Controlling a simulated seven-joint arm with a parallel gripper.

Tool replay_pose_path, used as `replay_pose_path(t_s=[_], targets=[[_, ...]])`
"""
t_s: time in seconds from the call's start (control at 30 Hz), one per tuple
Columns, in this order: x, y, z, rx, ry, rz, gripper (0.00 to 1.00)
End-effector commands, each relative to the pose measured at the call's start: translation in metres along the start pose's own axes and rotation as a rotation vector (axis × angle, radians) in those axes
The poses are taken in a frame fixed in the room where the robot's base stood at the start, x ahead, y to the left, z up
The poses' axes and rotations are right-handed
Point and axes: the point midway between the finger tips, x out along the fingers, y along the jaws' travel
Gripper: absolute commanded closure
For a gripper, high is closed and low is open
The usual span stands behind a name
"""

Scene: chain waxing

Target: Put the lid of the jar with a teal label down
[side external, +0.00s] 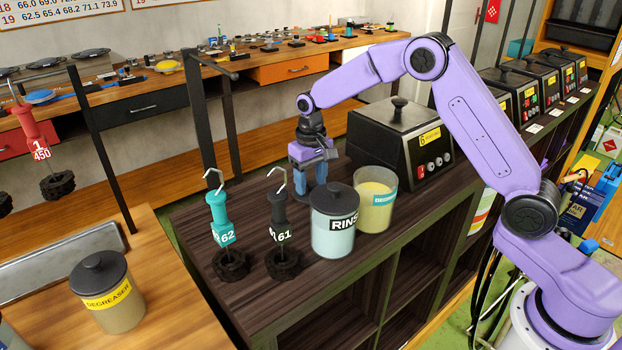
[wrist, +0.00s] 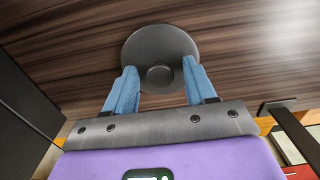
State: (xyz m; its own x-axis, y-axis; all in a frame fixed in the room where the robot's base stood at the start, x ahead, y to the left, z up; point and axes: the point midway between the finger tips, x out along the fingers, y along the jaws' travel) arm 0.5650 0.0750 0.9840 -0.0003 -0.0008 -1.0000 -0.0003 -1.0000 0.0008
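The jar with a teal label (side external: 376,202) stands uncovered on the dark wood counter in the side view, with yellowish contents. My gripper (side external: 312,188) points down over the counter, behind and left of the jars. In the wrist view, a round dark grey lid (wrist: 160,42) with a knob lies below my gripper (wrist: 160,68). The blue fingers are spread on both sides of the knob, with a visible gap on each side. The lid seems to lie on the counter; contact is not clear. In the side view the lid is mostly or wholly hidden.
A lidded RINSE jar (side external: 333,228) stands close in front of my gripper. Teal (side external: 221,225) and black (side external: 279,225) hooked holders stand at the left. A black heater box (side external: 405,145) is behind. A yellow-labelled lidded jar (side external: 105,295) stands on the left table.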

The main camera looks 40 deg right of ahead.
Motion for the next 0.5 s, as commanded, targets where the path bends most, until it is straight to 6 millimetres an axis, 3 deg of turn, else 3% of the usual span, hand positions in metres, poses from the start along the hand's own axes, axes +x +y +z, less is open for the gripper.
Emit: replay_pose_path(t_s=[0.27, 0.5], targets=[[-0.012, 0.0, -0.001, 0.0, 0.004, -0.001, 0.45], [-0.057, -0.001, -0.001, -0.001, 0.005, -0.001, 0.45]])
